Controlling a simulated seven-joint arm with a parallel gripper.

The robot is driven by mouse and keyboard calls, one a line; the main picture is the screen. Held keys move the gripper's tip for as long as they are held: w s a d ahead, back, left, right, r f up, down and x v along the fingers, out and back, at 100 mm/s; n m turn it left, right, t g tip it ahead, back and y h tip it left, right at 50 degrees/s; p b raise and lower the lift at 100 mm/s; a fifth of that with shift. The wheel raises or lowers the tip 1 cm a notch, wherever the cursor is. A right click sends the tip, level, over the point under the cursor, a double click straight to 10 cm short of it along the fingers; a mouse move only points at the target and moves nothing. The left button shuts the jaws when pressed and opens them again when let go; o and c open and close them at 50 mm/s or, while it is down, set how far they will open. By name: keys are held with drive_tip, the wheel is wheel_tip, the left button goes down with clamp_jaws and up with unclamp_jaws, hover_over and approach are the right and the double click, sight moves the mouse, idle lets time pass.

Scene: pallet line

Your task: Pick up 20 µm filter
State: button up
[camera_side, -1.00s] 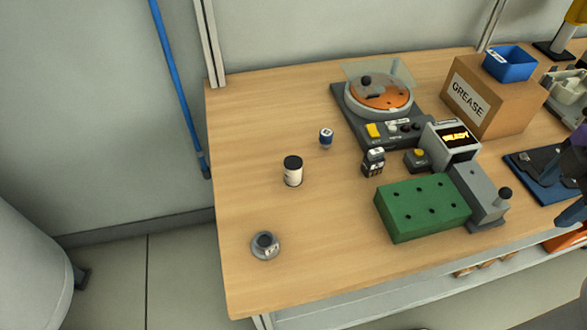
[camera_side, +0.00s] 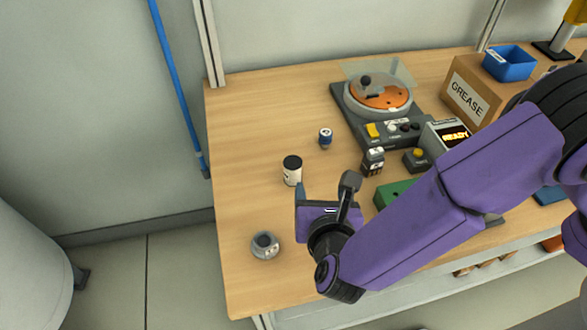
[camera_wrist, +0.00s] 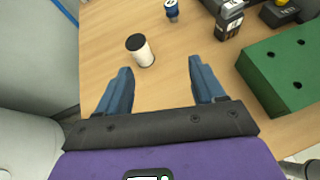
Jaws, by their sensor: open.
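No label reading "20 µm" is legible, so I cannot tell for certain which item is the filter. A white cylinder with a black cap (camera_side: 292,172) stands upright on the bench; it also shows in the wrist view (camera_wrist: 140,52), just beyond my fingertips. A small blue-and-white capped piece (camera_side: 325,138) stands behind it, near the top edge of the wrist view (camera_wrist: 171,10). A grey round piece with a dark opening (camera_side: 265,245) sits near the front left. My gripper (camera_side: 326,187) is open and empty in front of the white cylinder, its blue fingers (camera_wrist: 160,78) apart.
A green block with holes (camera_side: 395,192), partly hidden by my arm, stands to the right. A small dark labelled block (camera_side: 373,161), a yellow-button box (camera_side: 416,158) and an orange-disc machine (camera_side: 380,92) lie behind. The bench's left side (camera_side: 235,150) is clear.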

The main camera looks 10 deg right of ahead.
sight(293, 173)
drive_tip(key=a, duration=0.1)
drive_tip(key=a+f+n, duration=0.1)
drive_tip(key=s+a+y, duration=0.1)
drive_tip(key=shift+a+f+n+t, duration=0.1)
drive_tip(key=shift+f+n+t, duration=0.15)
drive_tip(key=shift+n+t, duration=0.15)
drive_tip(key=shift+w+a+f, duration=0.1)
drive_tip(key=shift+w+a, duration=0.05)
drive_tip(key=shift+a, duration=0.1)
drive_tip(key=x, duration=1.2)
drive_tip(key=shift+x, duration=2.55)
drive_tip(key=shift+f, duration=0.1)
drive_tip(key=shift+c, duration=0.3)
drive_tip(key=c, duration=1)
